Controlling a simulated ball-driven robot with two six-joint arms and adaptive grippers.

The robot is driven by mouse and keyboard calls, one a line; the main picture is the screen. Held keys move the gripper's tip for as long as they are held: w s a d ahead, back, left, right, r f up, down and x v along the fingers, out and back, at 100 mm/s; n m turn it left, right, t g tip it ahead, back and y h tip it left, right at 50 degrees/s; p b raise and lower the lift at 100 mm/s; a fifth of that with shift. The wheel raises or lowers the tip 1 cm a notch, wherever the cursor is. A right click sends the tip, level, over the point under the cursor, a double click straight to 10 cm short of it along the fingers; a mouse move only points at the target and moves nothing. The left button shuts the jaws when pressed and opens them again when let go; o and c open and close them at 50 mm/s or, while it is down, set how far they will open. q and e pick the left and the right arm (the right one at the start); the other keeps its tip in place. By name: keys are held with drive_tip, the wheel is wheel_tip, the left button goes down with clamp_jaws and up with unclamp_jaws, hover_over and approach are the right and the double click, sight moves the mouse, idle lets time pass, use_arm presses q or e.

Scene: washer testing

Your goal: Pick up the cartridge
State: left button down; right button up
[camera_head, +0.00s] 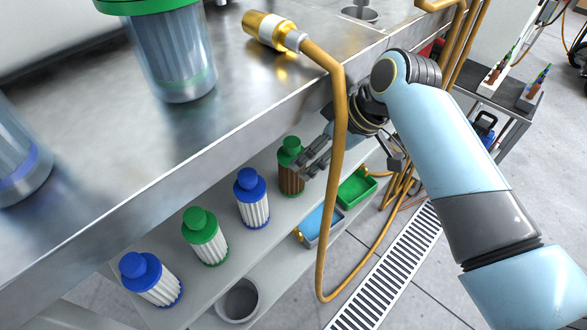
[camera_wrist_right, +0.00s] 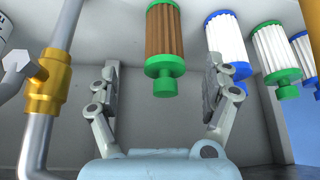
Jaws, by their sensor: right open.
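Several cartridges stand in a row on the shelf below the metal counter in the head view. The one nearest my right gripper (camera_head: 318,152) has a brown pleated body and green caps (camera_head: 290,171). The others are white with a blue cap (camera_head: 251,200), white with a green cap (camera_head: 205,238) and white with a blue cap (camera_head: 150,278). In the right wrist view the brown cartridge (camera_wrist_right: 165,45) appears between and beyond the fingertips of my open right gripper (camera_wrist_right: 162,88). No contact with it shows. My left gripper is not in view.
A yellow hose (camera_head: 340,140) with a brass fitting hangs over the counter edge (camera_head: 240,125) in front of my right arm. Green (camera_head: 356,189) and blue (camera_head: 312,228) bins and a grey round container (camera_head: 238,301) sit lower down. A brass valve on a pipe (camera_wrist_right: 48,85) stands left in the wrist view.

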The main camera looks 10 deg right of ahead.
sight(290, 182)
drive_tip(key=b+x, duration=0.1)
drive_tip(key=x, duration=0.4)
drive_tip(key=shift+s+a, duration=0.1)
drive_tip(key=shift+s, duration=0.1)
drive_tip(key=b+x, duration=0.2)
drive_tip(key=x, duration=0.2)
drive_tip(key=shift+s+b, duration=0.15)
drive_tip(key=shift+b, duration=0.15)
drive_tip(key=shift+w+a+f, duration=0.2)
drive_tip(key=shift+w+f, duration=0.05)
drive_tip(key=shift+f, duration=0.15)
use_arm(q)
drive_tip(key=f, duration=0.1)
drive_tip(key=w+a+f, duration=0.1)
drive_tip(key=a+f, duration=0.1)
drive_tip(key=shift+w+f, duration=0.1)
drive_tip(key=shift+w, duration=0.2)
use_arm(e)
drive_tip(key=shift+r, duration=0.1)
drive_tip(key=c, duration=1.4)
drive_tip(key=shift+o, duration=0.2)
drive_tip(key=shift+r, duration=0.1)
